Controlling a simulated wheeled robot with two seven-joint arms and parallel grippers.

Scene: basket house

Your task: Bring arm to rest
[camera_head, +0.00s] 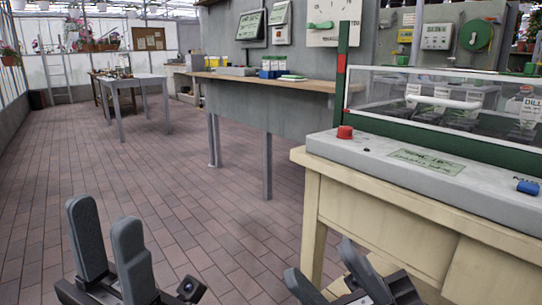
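My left gripper (104,214) is at the bottom left of the head view, its two grey fingers pointing up and standing apart with nothing between them. My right gripper (322,262) is at the bottom edge, right of the middle, tilted to the left. Its fingers are also apart and nothing shows between them. It appears in front of the lower part of the cream bench (375,218). I cannot tell whether it touches the bench. Most of both arms is out of view.
On the cream bench stands a grey-based glass case (450,100) with a red knob (345,132) and a blue item (527,187). A wooden-topped counter (290,82) runs behind it. A grey table (137,80) stands further left. The brick floor (165,170) at left and centre is clear.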

